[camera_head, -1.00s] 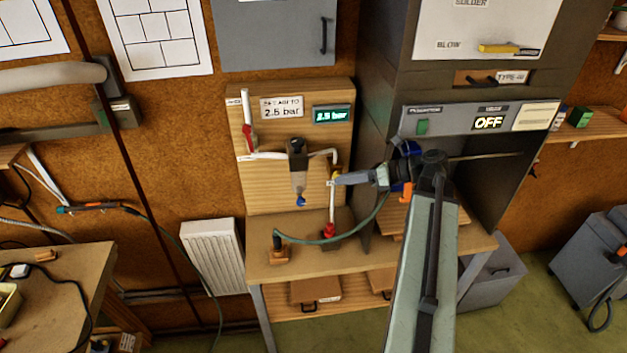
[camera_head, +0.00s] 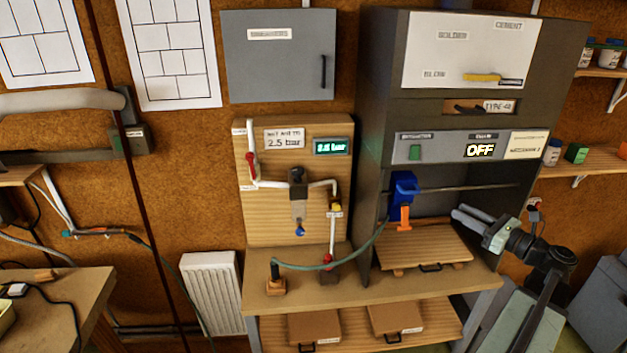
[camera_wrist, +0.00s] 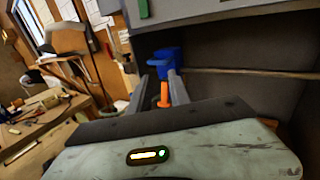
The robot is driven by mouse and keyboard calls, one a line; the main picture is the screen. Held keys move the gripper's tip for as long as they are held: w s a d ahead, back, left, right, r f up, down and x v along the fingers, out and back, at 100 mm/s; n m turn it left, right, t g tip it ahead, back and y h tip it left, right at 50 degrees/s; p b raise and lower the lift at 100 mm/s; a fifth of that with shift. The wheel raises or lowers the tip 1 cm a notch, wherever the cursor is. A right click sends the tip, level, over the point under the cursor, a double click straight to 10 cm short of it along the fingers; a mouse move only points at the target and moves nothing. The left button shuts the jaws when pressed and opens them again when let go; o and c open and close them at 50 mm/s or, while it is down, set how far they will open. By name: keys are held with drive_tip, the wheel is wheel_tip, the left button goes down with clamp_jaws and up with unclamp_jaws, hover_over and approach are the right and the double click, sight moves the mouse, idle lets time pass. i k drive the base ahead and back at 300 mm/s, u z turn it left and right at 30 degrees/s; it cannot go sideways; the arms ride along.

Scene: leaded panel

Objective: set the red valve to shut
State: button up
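A red valve handle (camera_head: 250,166) sits on the white pipe at the left of the wooden board (camera_head: 270,220). A second red part (camera_head: 328,262) is at the foot of the pipe, by the green hose. I cannot tell the exact handle angle of either. My gripper (camera_head: 461,213) is to the right of both red parts, in front of the hood, pointing left. In the wrist view its fingers (camera_wrist: 167,80) are apart, with an orange nozzle (camera_wrist: 164,95) showing between them, apparently beyond the tips.
A blue holder (camera_head: 404,185) with the orange nozzle hangs on a rod in the hood. A wooden board (camera_head: 425,247) lies below it. The green hose (camera_head: 340,267) loops across the bench (camera_head: 300,295). The panel reads OFF (camera_head: 480,150).

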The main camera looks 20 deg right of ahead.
sight(249, 155)
drive_tip(key=z, duration=0.05)
drive_tip(key=k, duration=0.4)
drive_tip(key=u, duration=0.65)
drive_tip(key=i, duration=0.75)
drive_tip(key=u, duration=0.45)
drive_tip(key=i, duration=0.7)
drive_tip(key=z, duration=0.25)
